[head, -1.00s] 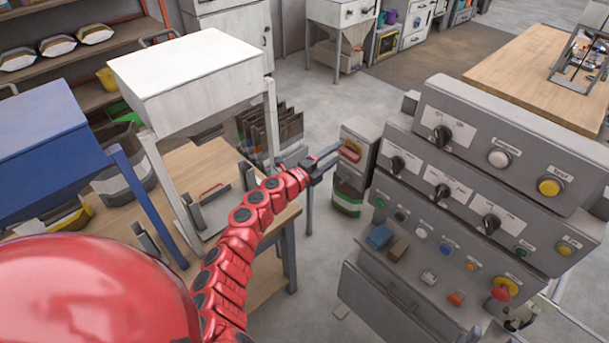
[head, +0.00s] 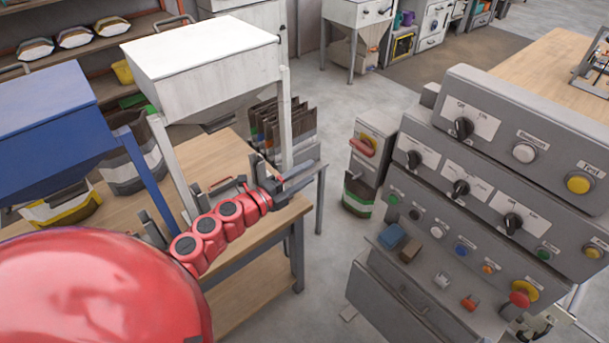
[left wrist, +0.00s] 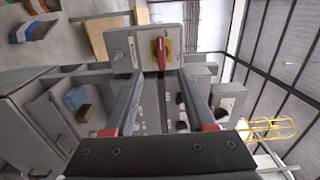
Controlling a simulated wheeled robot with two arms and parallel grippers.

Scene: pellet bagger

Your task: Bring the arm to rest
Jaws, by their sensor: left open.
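My left gripper (head: 312,174) is at the end of my red arm, over the right end of the wooden workbench in the head view. Its two fingers are apart with nothing between them. It points toward the grey switch box (head: 375,152) with a red handle (head: 362,147) on a yellow plate, and is clear of it. In the left wrist view the fingers (left wrist: 160,78) are spread, and the red handle (left wrist: 160,50) shows beyond their tips. My right gripper is not in view.
A grey control console (head: 470,235) with several knobs and buttons stands at the right. The white hopper (head: 205,65) and blue hopper (head: 45,110) stand at the left above the wooden workbench (head: 250,280). Open floor (head: 325,255) lies between bench and console.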

